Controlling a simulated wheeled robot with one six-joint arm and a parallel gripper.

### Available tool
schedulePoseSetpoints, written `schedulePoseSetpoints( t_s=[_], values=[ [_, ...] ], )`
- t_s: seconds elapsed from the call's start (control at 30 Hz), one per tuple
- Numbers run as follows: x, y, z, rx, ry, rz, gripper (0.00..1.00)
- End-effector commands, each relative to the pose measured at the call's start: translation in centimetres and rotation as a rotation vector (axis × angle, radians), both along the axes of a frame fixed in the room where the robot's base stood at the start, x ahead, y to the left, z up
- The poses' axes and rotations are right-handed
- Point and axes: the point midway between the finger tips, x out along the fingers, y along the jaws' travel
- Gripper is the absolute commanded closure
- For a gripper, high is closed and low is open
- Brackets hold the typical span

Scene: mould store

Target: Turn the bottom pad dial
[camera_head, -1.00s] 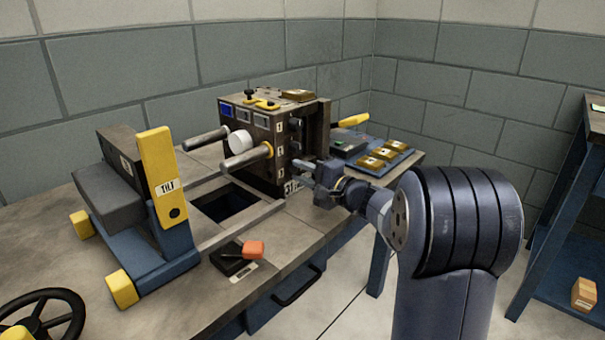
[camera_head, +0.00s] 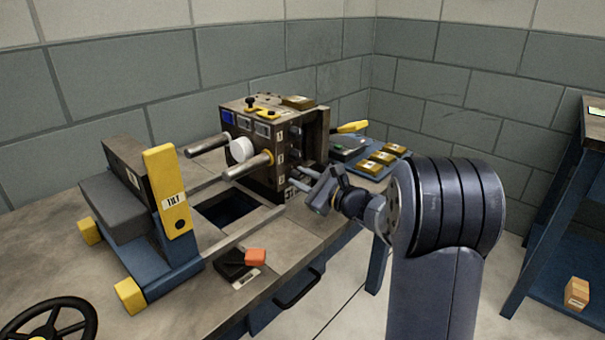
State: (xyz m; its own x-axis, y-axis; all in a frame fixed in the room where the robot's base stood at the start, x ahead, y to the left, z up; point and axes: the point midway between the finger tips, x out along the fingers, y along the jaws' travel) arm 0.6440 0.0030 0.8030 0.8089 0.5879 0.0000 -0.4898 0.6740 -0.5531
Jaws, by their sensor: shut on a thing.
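The dark mould block (camera_head: 262,165) stands on the bench with pegs or dials along its right side, several with small white number labels. My gripper (camera_head: 308,180) is at the lower part of that right side. Its jaws are shut on a small grey part at the block's lower right, which appears to be the bottom pad dial (camera_head: 297,184). The dial is mostly hidden by the jaws, and I cannot see how far it is turned. A white round knob (camera_head: 241,149) and a yellow-collared rod (camera_head: 248,166) stick out of the block's front face.
A blue tilt stand with a yellow TILT post (camera_head: 168,190) is at the left. A tray with several brass blocks (camera_head: 383,158) is behind my gripper. A handwheel (camera_head: 45,325) is at lower left.

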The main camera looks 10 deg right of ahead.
Motion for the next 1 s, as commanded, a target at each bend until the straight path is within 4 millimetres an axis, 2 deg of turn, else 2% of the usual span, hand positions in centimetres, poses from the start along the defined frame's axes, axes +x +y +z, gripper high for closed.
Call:
schedulePoseSetpoints(
  t_s=[0.4,0.97,1.0],
  values=[
    [-0.02,-0.02,-0.08,0.150,0.112,0.001,0.99],
    [-0.03,-0.01,-0.17,0.170,0.126,0.000,0.99],
    [-0.03,-0.01,-0.17,0.170,0.126,0.000,0.73]
  ],
)
